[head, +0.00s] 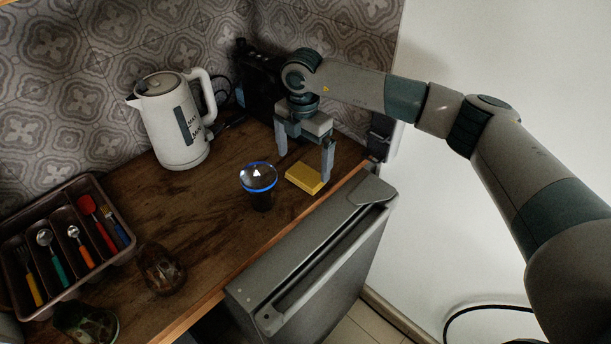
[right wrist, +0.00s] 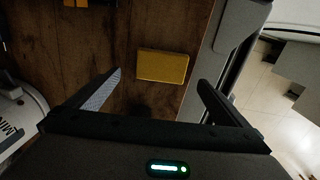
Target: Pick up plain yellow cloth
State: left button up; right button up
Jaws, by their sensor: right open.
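The plain yellow cloth (head: 304,178) is a small flat block-like piece lying on the wooden counter near its front edge. In the right wrist view the yellow cloth (right wrist: 163,66) lies ahead of the fingertips, between their lines. My right gripper (head: 304,167) is open and empty, with its fingers pointing down above and just behind the cloth. In the right wrist view both fingers of the right gripper (right wrist: 160,82) are spread apart with nothing between them. My left gripper is not in view.
A cup with a blue rim (head: 258,186) stands just left of the cloth. A white kettle (head: 176,125) is at the back. A cutlery tray (head: 68,240) and a brown glass-like jar (head: 160,270) are further left. An appliance door (head: 315,255) stands in front of the counter.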

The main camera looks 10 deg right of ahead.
aim_at(306, 174)
jog(key=shift+d+f+p, duration=0.15)
jog(key=shift+f+p, duration=0.3)
jog(key=shift+p, duration=0.2)
notch_tip(306, 174, down, 3)
jog(key=shift+w+d+p, duration=0.1)
jog(key=shift+d+p, duration=0.05)
jog(key=shift+p, duration=0.65)
jog(key=shift+f, duration=0.65)
jog(key=c, duration=1.1)
